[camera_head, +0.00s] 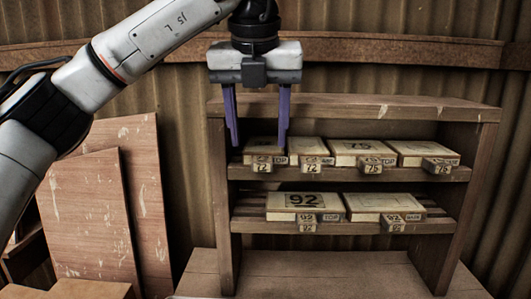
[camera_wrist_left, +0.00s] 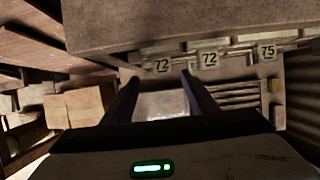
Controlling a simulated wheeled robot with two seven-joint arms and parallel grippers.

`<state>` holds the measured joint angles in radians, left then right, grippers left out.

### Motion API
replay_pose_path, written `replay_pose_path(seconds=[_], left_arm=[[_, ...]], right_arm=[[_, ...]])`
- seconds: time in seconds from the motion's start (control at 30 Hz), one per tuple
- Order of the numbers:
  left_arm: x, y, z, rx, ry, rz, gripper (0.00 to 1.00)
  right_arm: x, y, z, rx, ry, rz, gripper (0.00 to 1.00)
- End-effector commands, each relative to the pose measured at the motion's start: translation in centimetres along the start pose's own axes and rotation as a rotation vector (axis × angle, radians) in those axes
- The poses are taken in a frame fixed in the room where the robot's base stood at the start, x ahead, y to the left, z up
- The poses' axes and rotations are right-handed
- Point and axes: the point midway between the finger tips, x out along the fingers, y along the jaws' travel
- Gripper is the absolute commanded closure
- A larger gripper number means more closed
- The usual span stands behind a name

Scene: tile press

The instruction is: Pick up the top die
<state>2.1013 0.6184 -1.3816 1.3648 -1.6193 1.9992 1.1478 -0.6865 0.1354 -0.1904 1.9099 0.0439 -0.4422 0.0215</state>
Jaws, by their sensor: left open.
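My left gripper (camera_head: 257,146) is open, its two purple fingers pointing down in front of the left end of the upper shelf. In the left wrist view the fingers (camera_wrist_left: 160,77) are apart, near the first 72 tag (camera_wrist_left: 162,66). My right gripper is not in view.
Two more dies (camera_head: 361,149) (camera_head: 424,151) sit on the upper shelf; the left one is marked 75. The lower shelf holds a 92 die (camera_head: 304,202) and another (camera_head: 384,202). The wooden rack's top board (camera_head: 380,105) overhangs the dies. Brown panels (camera_head: 90,220) lean at left.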

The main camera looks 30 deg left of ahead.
Motion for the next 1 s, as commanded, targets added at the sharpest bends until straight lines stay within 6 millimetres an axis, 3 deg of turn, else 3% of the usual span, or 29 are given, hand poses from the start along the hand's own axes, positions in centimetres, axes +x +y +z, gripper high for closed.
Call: replay_pose_path(seconds=[0.17, 0.5, 0.77, 1.0], left_arm=[[1.3, -0.1, 0.1, 0.001, 0.000, -0.001, 0.47], [5.7, -0.4, 0.3, 0.002, -0.001, -0.002, 0.47], [6.0, -0.4, 0.3, 0.002, -0.001, -0.003, 0.47], [5.9, -0.4, 0.3, 0.002, -0.001, -0.004, 0.87]], right_arm=[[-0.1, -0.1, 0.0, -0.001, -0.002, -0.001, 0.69], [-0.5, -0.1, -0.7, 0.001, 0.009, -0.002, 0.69], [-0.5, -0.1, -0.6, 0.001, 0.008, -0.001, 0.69], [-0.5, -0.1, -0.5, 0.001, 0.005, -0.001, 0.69]])
